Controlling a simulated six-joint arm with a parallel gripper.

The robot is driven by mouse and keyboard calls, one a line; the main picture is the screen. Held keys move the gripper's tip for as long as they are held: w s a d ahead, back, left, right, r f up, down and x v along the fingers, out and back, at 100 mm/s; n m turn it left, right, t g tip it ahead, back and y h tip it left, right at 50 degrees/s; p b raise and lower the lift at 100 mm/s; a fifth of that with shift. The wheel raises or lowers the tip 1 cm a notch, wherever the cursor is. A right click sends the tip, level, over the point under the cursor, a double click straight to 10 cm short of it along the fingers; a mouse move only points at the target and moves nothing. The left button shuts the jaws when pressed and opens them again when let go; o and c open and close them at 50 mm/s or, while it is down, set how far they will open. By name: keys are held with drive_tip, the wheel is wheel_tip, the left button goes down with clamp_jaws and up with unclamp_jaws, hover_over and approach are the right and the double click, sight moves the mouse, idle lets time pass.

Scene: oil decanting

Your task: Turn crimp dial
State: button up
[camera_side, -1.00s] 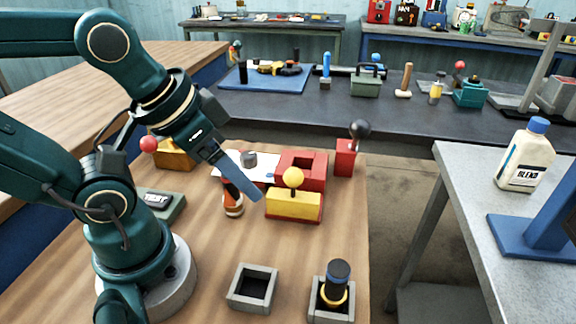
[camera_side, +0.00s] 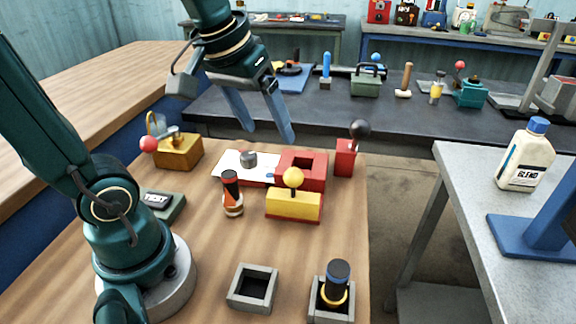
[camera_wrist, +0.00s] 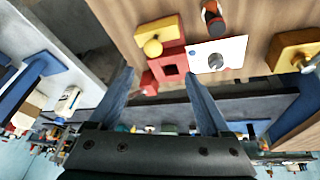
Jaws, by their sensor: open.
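A grey round knob, which looks like the crimp dial (camera_side: 249,159), stands on a white plate (camera_side: 229,166) on the wooden bench. In the wrist view the dial (camera_wrist: 215,60) shows on its white plate right of the picture's middle. My gripper (camera_side: 269,136) is open and empty, its two blue-grey fingers pointing down. It hangs above the level of the plate and the red block, apart from the dial. In the wrist view the open gripper (camera_wrist: 159,74) has its fingers wide apart, with the dial to the right of the right fingertip. Nothing hides the dial.
A red block with a square opening (camera_side: 315,181) adjoins the plate's right side.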

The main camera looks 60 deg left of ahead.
drive_tip(key=w+a+f+n+g, duration=0.35)
drive_tip(key=w+a, duration=0.25)
drive_tip(key=a, duration=0.4)
drive_tip(key=n, duration=0.3)
hover_over(248, 154)
drive_tip(key=shift+g+h, duration=0.4)
drive_tip(key=shift+g, duration=0.05)
wheel_tip(248, 154, down, 7)
drive_tip(key=shift+d+f, duration=0.1)
drive_tip(key=shift+d, duration=0.05)
drive_tip(key=shift+f, duration=2.45)
clamp_jaws()
